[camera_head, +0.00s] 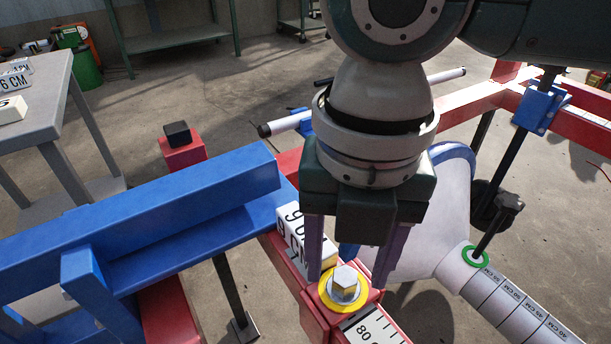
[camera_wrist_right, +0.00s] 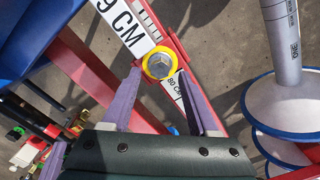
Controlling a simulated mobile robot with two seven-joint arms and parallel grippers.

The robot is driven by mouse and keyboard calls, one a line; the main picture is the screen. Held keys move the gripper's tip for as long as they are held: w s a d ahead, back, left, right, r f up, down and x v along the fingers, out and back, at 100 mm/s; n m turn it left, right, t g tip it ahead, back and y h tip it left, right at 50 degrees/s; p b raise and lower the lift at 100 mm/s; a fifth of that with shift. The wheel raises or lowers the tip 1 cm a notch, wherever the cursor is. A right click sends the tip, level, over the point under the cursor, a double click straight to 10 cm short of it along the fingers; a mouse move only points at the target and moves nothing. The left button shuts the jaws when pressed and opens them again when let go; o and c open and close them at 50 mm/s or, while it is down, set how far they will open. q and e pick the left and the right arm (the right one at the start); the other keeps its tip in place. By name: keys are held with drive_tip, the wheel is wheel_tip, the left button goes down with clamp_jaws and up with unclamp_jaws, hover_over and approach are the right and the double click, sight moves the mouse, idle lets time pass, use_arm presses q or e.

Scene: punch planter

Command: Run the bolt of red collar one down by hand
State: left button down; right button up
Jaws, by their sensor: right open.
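The bolt (camera_head: 344,280) has a silver hex head and stands upright on a yellow ring (camera_head: 328,298) on top of the red collar (camera_head: 314,318). The collar sits around the red beam; its number cannot be read. My right gripper (camera_head: 346,272) points down over the bolt with its purple fingers apart, one on each side of the head. In the right wrist view the bolt (camera_wrist_right: 159,65) lies between the open fingertips (camera_wrist_right: 159,76), with no clear contact. My left gripper is not in view.
A blue beam (camera_head: 150,210) crosses at the left, near the white centimetre label (camera_head: 292,232). A ruler scale (camera_head: 372,328) lies beside the collar. A white cone (camera_head: 430,215) and a marked tube (camera_head: 510,305) stand to the right. A grey table (camera_head: 35,100) is at the far left.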

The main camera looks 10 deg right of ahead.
drive_tip(key=shift+f, duration=0.8)
clamp_jaws()
